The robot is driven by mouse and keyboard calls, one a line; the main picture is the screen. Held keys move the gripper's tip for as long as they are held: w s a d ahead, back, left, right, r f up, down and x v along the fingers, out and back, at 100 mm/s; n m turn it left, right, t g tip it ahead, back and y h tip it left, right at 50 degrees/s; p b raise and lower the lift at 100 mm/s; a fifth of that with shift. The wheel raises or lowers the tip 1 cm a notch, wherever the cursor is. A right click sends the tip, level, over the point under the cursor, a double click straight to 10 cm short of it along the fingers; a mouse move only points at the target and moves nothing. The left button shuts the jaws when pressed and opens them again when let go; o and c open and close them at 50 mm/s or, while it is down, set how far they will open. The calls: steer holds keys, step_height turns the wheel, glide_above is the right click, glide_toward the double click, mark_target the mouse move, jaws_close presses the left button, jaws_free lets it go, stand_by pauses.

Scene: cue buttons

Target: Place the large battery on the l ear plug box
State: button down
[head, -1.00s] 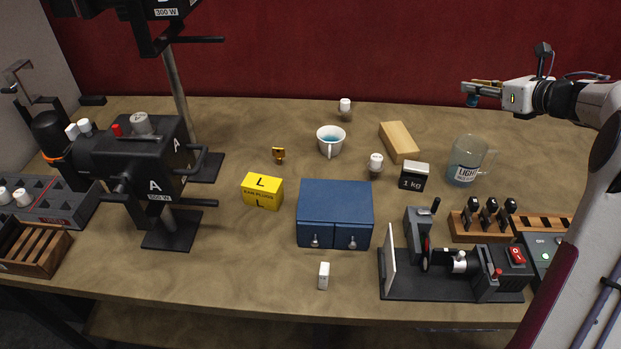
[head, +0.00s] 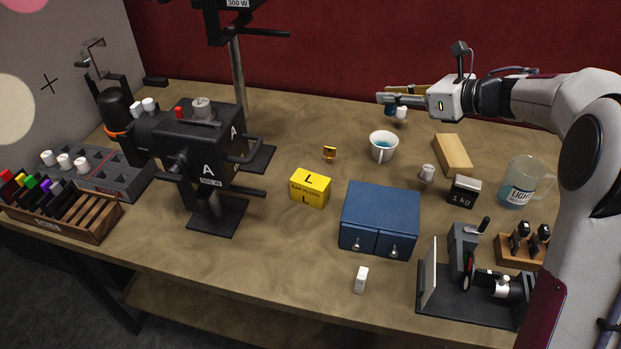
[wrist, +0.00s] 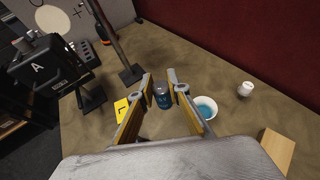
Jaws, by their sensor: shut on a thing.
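The yellow ear plug box (head: 304,196) marked L stands on the table left of the blue drawer cabinet. Its edge also shows in the wrist view (wrist: 121,108), left of the fingers. My gripper (head: 388,98) is high above the back of the table, behind the blue-filled cup in the head view. It is shut on a dark blue cylinder, the large battery (head: 391,110), which hangs below the fingertips. The wrist view shows the battery (wrist: 162,97) between the two fingers.
The white cup (head: 384,147), a small gold item (head: 329,153) and the blue cabinet (head: 381,215) stand near the box. A black lamp (head: 207,160) on a stand rises to its left. Table in front of the box is clear.

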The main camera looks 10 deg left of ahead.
steer(key=s+a+n+g+y, duration=0.1)
steer(key=s+a+n+g, duration=0.1)
steer(key=s+a, duration=0.45)
steer(key=s+a+n+g+y, duration=0.15)
steer(key=s+a, duration=0.25)
steer(key=a, duration=0.6)
glide_above(310, 179)
steer(key=shift+g+h, duration=0.35)
steer(key=shift+f, duration=2.45)
steer(key=shift+f, duration=0.1)
steer(key=shift+f, duration=3)
steer(key=shift+f, duration=1.9)
steer(key=shift+f, duration=0.1)
